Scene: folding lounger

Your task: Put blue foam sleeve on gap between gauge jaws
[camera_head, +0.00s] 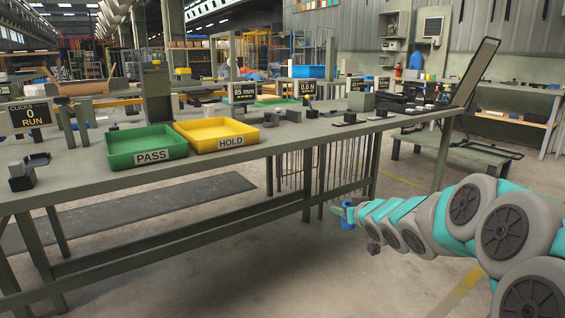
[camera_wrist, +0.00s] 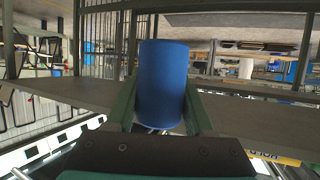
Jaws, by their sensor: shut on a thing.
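The blue foam sleeve (camera_wrist: 163,85) is a plain blue cylinder, large in the middle of the wrist view. My gripper (camera_wrist: 162,112) is shut on it, with one green finger on each side. In the head view my gripper (camera_head: 346,213) and the small blue sleeve (camera_head: 347,218) are in front of the workbench, below its top and apart from it. A display reading "95 mm" (camera_head: 243,92) stands on the bench behind the yellow tray. The gauge jaws are too small to make out for certain.
A green PASS tray (camera_head: 146,142) and a yellow HOLD tray (camera_head: 214,127) sit near the front edge of the workbench (camera_head: 75,172). A "0.0 N" display (camera_head: 308,87) and a tilted dark panel (camera_head: 474,72) stand further right. Floor in front of the bench is open.

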